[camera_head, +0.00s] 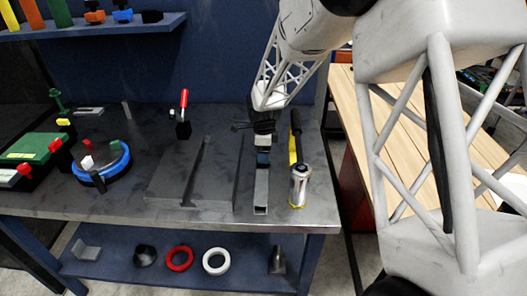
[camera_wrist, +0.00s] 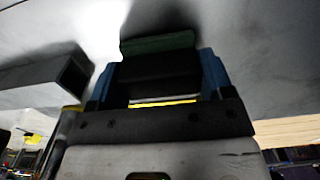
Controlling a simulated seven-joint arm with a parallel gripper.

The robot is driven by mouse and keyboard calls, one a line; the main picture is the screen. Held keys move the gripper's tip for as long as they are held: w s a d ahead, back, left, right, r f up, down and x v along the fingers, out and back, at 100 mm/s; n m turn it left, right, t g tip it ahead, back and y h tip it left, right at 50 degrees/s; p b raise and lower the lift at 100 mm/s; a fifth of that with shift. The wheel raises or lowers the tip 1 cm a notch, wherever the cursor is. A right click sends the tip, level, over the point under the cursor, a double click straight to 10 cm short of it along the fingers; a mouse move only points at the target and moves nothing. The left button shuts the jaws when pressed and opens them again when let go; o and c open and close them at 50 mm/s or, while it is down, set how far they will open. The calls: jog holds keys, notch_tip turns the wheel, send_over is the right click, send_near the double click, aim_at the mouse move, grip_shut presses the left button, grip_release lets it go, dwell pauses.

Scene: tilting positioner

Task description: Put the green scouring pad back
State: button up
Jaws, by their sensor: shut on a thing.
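The green scouring pad (camera_wrist: 158,44) shows in the wrist view as a green strip at the far end of a dark block between my blue fingertips. My gripper (camera_wrist: 160,70) is shut on it, one finger at each side. In the head view my gripper (camera_head: 263,157) points down over the right part of the metal bench. The pad cannot be made out there. I cannot tell whether it touches the bench top.
A grey square tube (camera_head: 261,192) lies just below my gripper, and a silver can (camera_head: 299,186) stands to its right. A slotted grey plate (camera_head: 180,182), a red-handled clamp (camera_head: 184,115), a blue ring fixture (camera_head: 105,165) and a green case (camera_head: 32,150) lie leftward. A lower shelf (camera_head: 115,262) holds rings.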

jog(key=shift+f, duration=0.15)
jog(key=o, duration=1)
jog(key=shift+c, duration=0.2)
notch_tip(320, 180, up, 12)
dwell(1.0)
